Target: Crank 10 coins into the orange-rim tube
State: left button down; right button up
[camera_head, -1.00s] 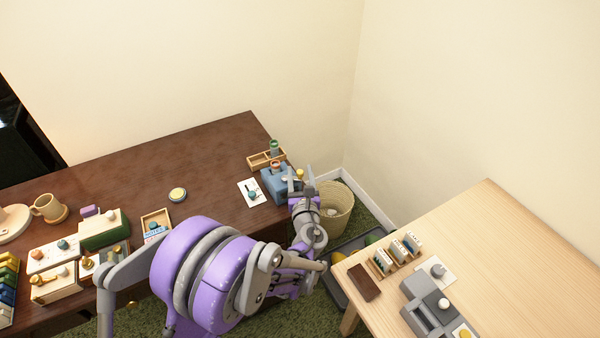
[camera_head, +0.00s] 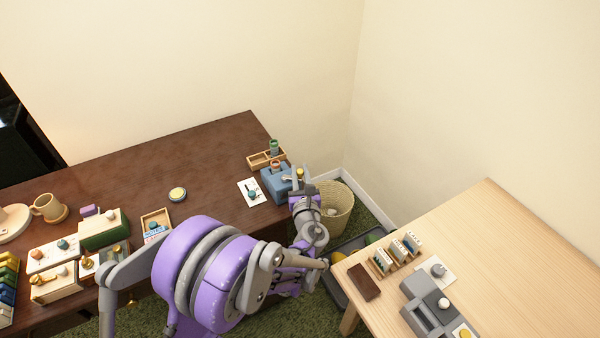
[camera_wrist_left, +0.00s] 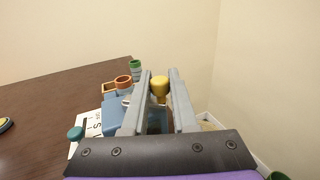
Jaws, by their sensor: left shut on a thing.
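A blue coin machine (camera_head: 272,184) stands at the right end of the dark table; it also shows in the left wrist view (camera_wrist_left: 112,118). The orange-rim tube (camera_wrist_left: 123,82) stands at the machine, and its rim shows in the head view (camera_head: 276,163). The yellow crank knob (camera_wrist_left: 160,88) sits at the machine's right side, between the fingertips of my left gripper (camera_wrist_left: 159,80). The gripper is shut on this knob. The crank arm below is mostly hidden by the fingers. Coins inside the tube cannot be counted. My right gripper is not in view.
A wooden tray (camera_head: 258,161) with a green-rim tube (camera_head: 274,147) lies behind the machine. A white card (camera_head: 252,193) with a teal-topped piece lies left of it. A wicker basket (camera_head: 341,207) stands on the floor to the right. The table's middle is mostly clear.

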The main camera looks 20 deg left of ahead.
pick_arm(q)
jog(key=shift+w+y, duration=0.1)
jog(key=shift+y, duration=0.2)
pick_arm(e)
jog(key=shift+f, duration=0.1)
pick_arm(q)
jog(key=n+g+y, duration=0.1)
jog(key=w+n+g+y+b, duration=0.1)
jog(key=y, duration=0.1)
jog(key=shift+a+n+g, duration=0.1)
jog(key=shift+n+g, duration=0.2)
jog(key=shift+n, duration=0.1)
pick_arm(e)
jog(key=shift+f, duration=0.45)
pick_arm(q)
jog(key=shift+w+a+n+g+y+b, duration=0.15)
jog(key=shift+w+a+n+g+y, duration=0.1)
jog(key=shift+n+g+y, duration=0.65)
jog(key=shift+w+a+n+g+y+b, duration=0.1)
jog(key=shift+a+n+g+y, duration=0.1)
jog(key=shift+n+g+y, duration=0.7)
jog(key=shift+w+a+n+g+y+b, duration=0.2)
jog(key=shift+n+g, duration=0.4)
jog(key=shift+g, duration=0.7)
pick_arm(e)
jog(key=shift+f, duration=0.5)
pick_arm(q)
jog(key=c, duration=0.7)
grip_release()
jog(key=shift+a, duration=0.1)
